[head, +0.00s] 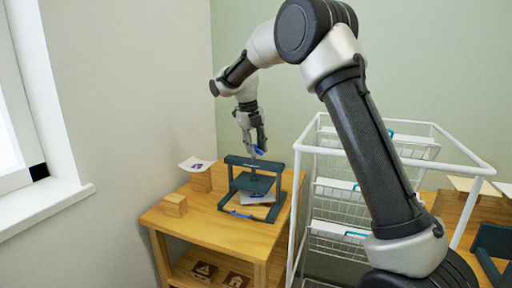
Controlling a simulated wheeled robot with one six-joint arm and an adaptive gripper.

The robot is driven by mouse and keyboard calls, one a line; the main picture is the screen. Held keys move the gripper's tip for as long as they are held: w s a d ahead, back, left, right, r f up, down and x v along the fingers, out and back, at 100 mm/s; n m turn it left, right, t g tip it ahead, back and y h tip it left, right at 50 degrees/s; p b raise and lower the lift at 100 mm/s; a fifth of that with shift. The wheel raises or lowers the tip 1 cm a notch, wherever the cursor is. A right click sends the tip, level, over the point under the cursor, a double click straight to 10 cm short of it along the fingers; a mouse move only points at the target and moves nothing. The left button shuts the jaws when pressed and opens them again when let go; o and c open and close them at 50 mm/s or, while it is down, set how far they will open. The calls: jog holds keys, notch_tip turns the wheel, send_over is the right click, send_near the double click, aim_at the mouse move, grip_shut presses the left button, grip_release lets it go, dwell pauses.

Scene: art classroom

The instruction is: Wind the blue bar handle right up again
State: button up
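A dark blue-grey press (232,188) with an upright frame, a crossbeam and a plate stands on a small wooden table (211,225). A small piece of the blue bar handle (259,151) shows just above the crossbeam. A sheet (258,197) with a blue print lies low in the press. My gripper (256,150) points down from above, with its fingertips at the handle. From this distance I cannot tell whether the fingers are closed on the bar or only around it. The fingers hide part of the handle.
A wooden block (174,205) and a printed card on a block (196,166) stand left of the press. A white wire-basket rack (335,188) stands close on the right. The wall is close behind, and a windowsill (42,207) is at far left.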

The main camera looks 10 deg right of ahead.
jog(key=o, duration=0.4)
jog(key=r, duration=0.4)
jog(key=a+r, duration=0.1)
jog(key=r, duration=0.2)
jog(key=a+r, duration=0.1)
jog(key=r, duration=0.3)
jog(key=shift+s+a+r, duration=0.15)
jog(key=shift+s+r, duration=0.15)
jog(key=shift+r, duration=0.05)
